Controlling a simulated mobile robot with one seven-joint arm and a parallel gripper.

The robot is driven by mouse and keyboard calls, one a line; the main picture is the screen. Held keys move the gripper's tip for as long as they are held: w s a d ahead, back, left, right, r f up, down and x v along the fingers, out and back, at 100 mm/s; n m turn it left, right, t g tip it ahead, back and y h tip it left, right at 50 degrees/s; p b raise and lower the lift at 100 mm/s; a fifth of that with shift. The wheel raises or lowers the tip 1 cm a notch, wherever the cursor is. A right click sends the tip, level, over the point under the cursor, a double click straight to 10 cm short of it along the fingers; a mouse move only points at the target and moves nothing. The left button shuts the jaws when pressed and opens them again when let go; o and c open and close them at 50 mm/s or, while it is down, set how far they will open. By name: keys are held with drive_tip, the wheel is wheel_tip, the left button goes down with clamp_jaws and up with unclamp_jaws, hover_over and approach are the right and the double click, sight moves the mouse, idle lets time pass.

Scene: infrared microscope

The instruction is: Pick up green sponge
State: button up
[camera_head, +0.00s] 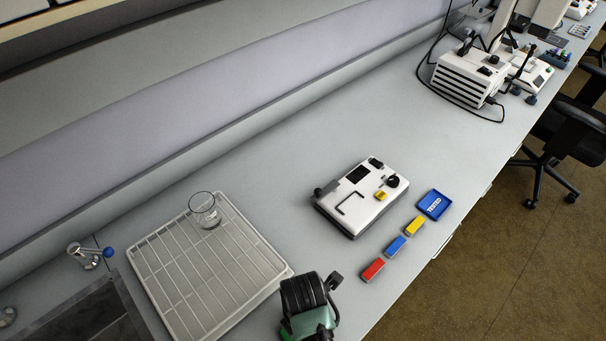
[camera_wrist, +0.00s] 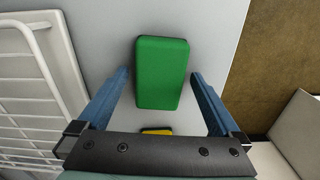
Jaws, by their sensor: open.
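The green sponge (camera_wrist: 162,72) lies flat on the grey bench in the wrist view, its long side running up the picture. My gripper (camera_wrist: 160,77) is open, with one blue finger to the left and one to the right of the sponge's lower half. A gap shows on both sides, and nothing is held. The height of the fingertips above the bench is hard to tell. In the head view my arm's end is at the bottom centre, and the sponge is largely or wholly hidden there.
A white wire rack (camera_head: 150,262) with a glass beaker (camera_head: 204,210) stands left. Red (camera_head: 373,270), blue (camera_head: 395,246) and yellow (camera_head: 415,225) blocks line the front edge beside a white device (camera_head: 352,210) and a blue tray (camera_head: 434,204). A yellow item (camera_wrist: 157,131) shows near my palm.

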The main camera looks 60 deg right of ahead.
drive_tip(key=shift+f, duration=0.35)
drive_tip(key=c, duration=1.3)
wheel_tip(320, 180, up, 10)
drive_tip(key=shift+r+p, duration=0.1)
drive_tip(key=shift+p, duration=0.3)
